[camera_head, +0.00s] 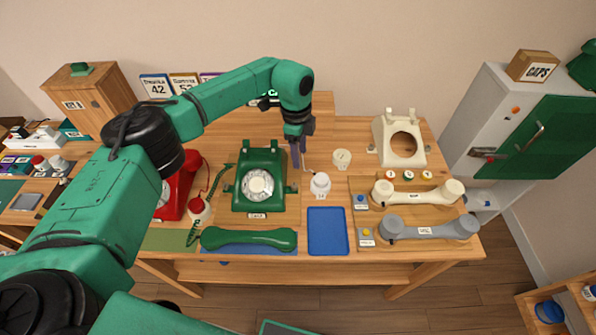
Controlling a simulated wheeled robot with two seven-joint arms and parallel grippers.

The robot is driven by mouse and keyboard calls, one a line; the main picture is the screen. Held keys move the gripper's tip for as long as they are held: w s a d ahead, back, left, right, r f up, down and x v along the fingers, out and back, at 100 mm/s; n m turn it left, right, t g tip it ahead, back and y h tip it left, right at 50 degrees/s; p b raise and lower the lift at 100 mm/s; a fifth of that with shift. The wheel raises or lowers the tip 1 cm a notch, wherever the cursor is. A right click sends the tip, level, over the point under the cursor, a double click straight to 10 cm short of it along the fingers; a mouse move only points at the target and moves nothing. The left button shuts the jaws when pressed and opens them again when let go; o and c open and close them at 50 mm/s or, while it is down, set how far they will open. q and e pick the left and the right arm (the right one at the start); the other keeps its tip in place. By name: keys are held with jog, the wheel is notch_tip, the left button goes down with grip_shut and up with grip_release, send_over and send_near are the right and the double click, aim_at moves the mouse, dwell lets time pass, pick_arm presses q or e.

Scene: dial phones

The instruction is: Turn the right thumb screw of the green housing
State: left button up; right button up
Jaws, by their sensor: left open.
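The green housing (273,201) is a dial telephone body with a white dial (257,185), upright on the wooden table left of centre. A small knob, seemingly its right thumb screw (292,188), sticks out at its right side; it is too small to make out well. My left gripper (298,166) points down just right of the housing's upper right part. It is open, with nothing seen between its fingers. Whether it touches the housing cannot be told. My right gripper is not in view.
A green handset (248,239) lies in front of the housing, with a blue tray (327,231) to its right. A white jar (320,184) and a cream cup (342,158) stand close right of my gripper. A red phone (176,192) stands left, partly behind my arm.

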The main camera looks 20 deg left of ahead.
aim_at(294, 185)
pick_arm(q)
jog(key=shift+y, duration=0.3)
jog(key=f, duration=0.4)
jog(key=a+f, duration=0.1)
jog(key=f, duration=0.4)
jog(key=f+p, duration=0.1)
jog(key=f, duration=0.3)
jog(key=shift+s+a+f, duration=0.15)
jog(key=shift+s+f, duration=0.15)
jog(key=shift+s, duration=0.05)
grip_shut()
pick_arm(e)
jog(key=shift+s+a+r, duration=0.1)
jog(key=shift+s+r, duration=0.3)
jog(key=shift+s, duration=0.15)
